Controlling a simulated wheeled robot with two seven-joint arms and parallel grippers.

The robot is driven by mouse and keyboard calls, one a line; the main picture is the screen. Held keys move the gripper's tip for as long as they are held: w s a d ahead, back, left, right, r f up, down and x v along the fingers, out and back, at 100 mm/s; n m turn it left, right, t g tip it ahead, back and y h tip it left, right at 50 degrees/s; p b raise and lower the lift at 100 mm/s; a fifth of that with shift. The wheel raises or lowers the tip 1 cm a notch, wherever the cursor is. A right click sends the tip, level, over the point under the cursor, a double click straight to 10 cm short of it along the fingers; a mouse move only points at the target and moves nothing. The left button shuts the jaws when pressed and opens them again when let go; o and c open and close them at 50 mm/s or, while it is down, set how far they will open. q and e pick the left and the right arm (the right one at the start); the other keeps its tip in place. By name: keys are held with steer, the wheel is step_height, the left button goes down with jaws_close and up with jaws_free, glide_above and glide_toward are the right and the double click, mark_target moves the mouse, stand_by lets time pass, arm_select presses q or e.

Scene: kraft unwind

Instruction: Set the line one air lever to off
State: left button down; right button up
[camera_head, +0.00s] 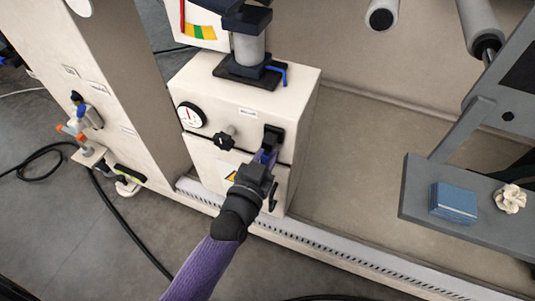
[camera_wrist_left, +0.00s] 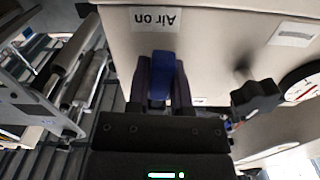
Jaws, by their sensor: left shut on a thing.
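The air lever has a blue handle (camera_wrist_left: 162,72), which points straight between my left gripper's fingers in the left wrist view. A label reading "Air on" (camera_wrist_left: 157,18) is upside down there, on the pale cabinet face beside the lever. My left gripper (camera_wrist_left: 161,90) is shut on the blue handle, with a dark finger on each side. In the head view, my left gripper (camera_head: 264,162) is at the front of the pale cabinet (camera_head: 225,105), just below the lever's black mount (camera_head: 273,136). It hides most of the handle. My right gripper is out of view.
A black knob (camera_head: 224,139) and a round gauge (camera_head: 191,115) are on the cabinet front, left of the lever. A column with a blue lever (camera_head: 276,72) stands on the cabinet top. A grey shelf (camera_head: 417,197) with blue cards is at the right.

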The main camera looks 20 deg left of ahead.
mark_target(253, 126)
arm_select(q)
steer(key=a+m+p, duration=0.1)
steer(key=m, duration=0.2)
steer(key=a+r+m+p, duration=0.1)
steer(key=m+p, duration=0.1)
steer(key=m, duration=0.1)
steer(key=a+r+m+p, duration=0.1)
steer(key=m+p, duration=0.1)
steer(key=shift+a+m, duration=0.1)
steer(key=shift+m, duration=0.3)
steer(key=shift+a+r+m+p, duration=0.25)
steer(key=shift+m+p, duration=0.3)
steer(key=shift+m, duration=0.35)
steer(key=m, duration=0.1)
steer(key=r+m+p, duration=0.1)
steer(key=m, duration=0.1)
steer(key=shift+a, duration=0.2)
steer(key=shift+r+m, duration=0.45)
steer(key=shift+m, duration=0.75)
steer(key=shift+r+m+p, duration=0.1)
steer(key=shift+m+p, duration=0.25)
steer(key=shift+m, duration=0.05)
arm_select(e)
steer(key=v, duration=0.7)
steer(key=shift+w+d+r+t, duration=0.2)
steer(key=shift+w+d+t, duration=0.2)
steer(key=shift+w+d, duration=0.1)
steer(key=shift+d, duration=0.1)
